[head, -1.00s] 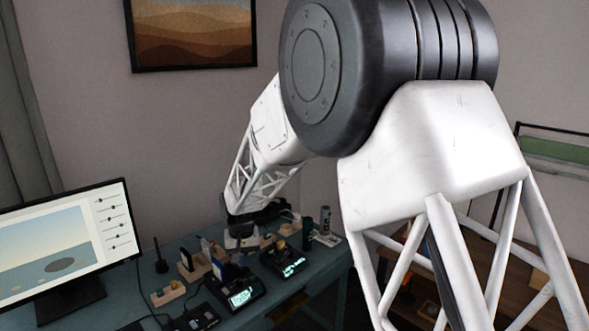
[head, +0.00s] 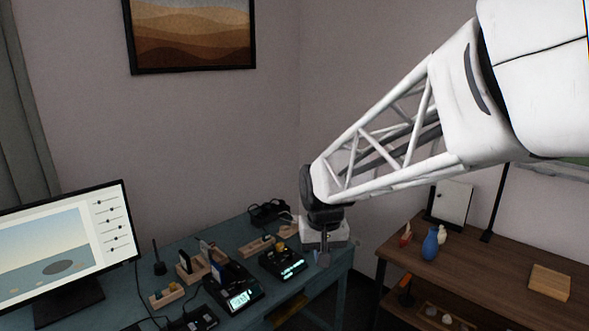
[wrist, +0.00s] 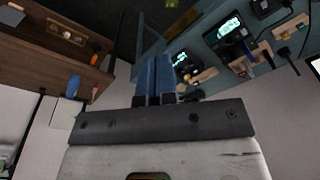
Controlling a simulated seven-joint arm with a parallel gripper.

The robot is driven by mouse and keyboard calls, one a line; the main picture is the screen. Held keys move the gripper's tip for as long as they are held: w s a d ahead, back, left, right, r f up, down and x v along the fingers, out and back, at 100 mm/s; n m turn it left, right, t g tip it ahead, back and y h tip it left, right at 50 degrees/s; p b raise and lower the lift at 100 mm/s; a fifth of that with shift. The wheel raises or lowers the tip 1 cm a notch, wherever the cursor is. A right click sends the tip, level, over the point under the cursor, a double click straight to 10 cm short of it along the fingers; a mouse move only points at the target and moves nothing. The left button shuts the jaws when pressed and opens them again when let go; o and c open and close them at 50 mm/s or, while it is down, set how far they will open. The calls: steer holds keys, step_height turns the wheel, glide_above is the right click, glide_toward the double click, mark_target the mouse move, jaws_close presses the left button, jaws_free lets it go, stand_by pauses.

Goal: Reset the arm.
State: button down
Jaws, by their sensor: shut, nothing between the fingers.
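My arm reaches in from the right of the head view, and its end hangs over the right end of the blue-green table (head: 330,285). My gripper (head: 323,260) points down there and looks small and partly blended with the things behind it. In the wrist view my gripper (wrist: 155,62) shows as two blue fingers side by side, closed together. Nothing is held between them. I cannot tell its exact height above the table.
The table carries a monitor (head: 65,240), a lit device (head: 238,298), another lit device (head: 285,263) and several wooden holders. On the right, a brown shelf desk (head: 490,272) holds a blue vase (head: 430,243) and a wooden block (head: 549,282). Free air lies above the table.

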steer(key=s+d, duration=0.6)
steer(key=s, duration=0.6)
steer(key=s+d+r+m+t, duration=0.1)
steer(key=s+d, duration=0.5)
steer(key=s, duration=0.6)
steer(key=shift+s+d, duration=0.35)
